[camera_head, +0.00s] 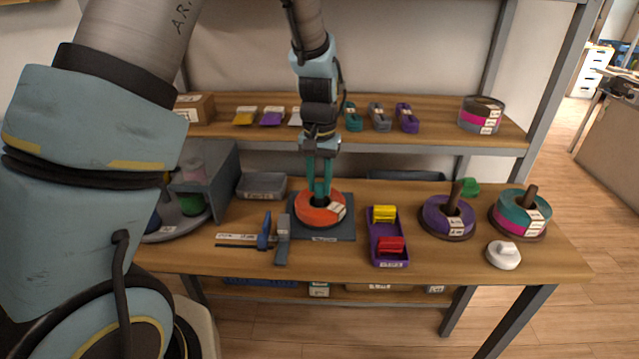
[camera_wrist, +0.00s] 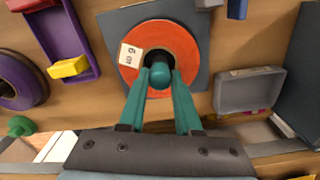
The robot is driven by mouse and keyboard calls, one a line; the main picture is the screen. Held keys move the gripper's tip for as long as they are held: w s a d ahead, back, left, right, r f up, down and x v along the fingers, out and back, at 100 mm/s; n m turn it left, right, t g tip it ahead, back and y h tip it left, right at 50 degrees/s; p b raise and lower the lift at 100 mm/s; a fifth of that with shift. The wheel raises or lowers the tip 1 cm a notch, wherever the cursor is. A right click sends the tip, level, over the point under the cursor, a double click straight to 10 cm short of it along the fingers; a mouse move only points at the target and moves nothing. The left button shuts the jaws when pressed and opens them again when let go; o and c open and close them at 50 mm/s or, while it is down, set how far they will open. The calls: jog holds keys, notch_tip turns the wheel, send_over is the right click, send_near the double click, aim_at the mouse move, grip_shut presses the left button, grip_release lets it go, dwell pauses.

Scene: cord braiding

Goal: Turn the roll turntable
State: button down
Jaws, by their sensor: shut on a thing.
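A round grey turntable (camera_head: 163,234) at the left of the table bears a green roll (camera_head: 191,204) and other coloured rolls. My arm hides much of it, and a grey housing (camera_head: 222,178) stands over it. My gripper (camera_head: 320,190) points down at an orange roll (camera_head: 312,210), to the right of the turntable and apart from it. In the wrist view, its teal fingers (camera_wrist: 160,80) are shut on a small teal knob (camera_wrist: 160,74) at the centre of the orange roll (camera_wrist: 185,45). The roll lies flat on a dark square base (camera_head: 345,229) and has a white label.
A purple tray (camera_head: 374,251) with a yellow and a red spool stands right of the base. Purple (camera_head: 434,218) and teal-pink (camera_head: 512,200) rolls sit on posts farther right. A grey bin (camera_head: 262,187) lies behind.

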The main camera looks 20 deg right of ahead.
jog(key=shift+m, duration=3.4)
jog(key=shift+m+p, duration=0.75)
jog(key=shift+m, duration=1.95)
jog(key=shift+m, duration=0.6)
jog(key=c, duration=0.6)
grip_release()
jog(key=shift+r, duration=0.1)
notch_tip(320, 180, up, 11)
jog(key=b, duration=0.1)
jog(key=shift+f, duration=0.2)
jog(key=shift+a, duration=0.1)
